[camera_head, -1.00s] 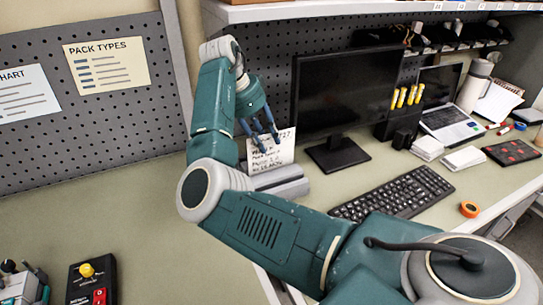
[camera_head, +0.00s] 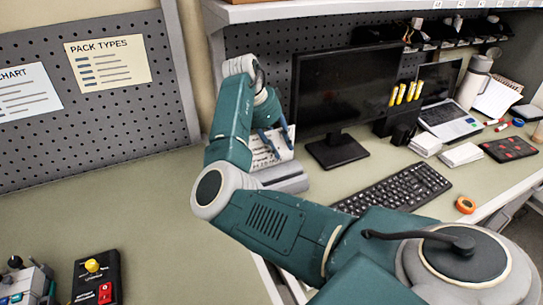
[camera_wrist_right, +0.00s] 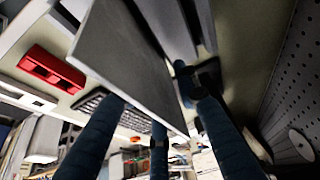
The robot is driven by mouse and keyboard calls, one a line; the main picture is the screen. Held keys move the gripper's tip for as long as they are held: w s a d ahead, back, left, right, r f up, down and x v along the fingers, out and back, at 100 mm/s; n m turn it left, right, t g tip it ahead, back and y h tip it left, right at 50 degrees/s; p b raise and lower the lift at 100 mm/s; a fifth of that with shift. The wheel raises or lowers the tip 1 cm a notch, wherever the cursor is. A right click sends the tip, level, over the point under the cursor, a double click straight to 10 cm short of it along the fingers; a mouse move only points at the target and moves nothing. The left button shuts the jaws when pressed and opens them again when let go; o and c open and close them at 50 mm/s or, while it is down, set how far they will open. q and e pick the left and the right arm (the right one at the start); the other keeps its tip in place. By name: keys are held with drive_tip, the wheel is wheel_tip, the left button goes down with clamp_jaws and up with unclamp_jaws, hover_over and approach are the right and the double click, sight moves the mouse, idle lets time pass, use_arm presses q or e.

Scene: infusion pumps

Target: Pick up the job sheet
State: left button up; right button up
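The job sheet (camera_head: 268,155) is a white card with dark writing. It is tilted above the grey holder (camera_head: 284,180) left of the monitor, and I cannot tell whether its lower edge is clear of it. My right gripper (camera_head: 272,140) has its dark blue fingers around the sheet's upper part. In the right wrist view the sheet shows as a broad grey panel (camera_wrist_right: 135,65) between the fingers (camera_wrist_right: 165,135), which look closed on it. Part of the sheet is hidden behind the fingers and my arm. My left gripper is not in view.
A monitor (camera_head: 345,90) stands just right of the gripper, with a keyboard (camera_head: 393,188) in front. A shelf (camera_head: 300,10) overhangs the back. A control box (camera_head: 97,277) stands at front left.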

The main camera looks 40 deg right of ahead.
drive_tip(key=shift+f+p, duration=0.3)
idle(0.5)
clamp_jaws()
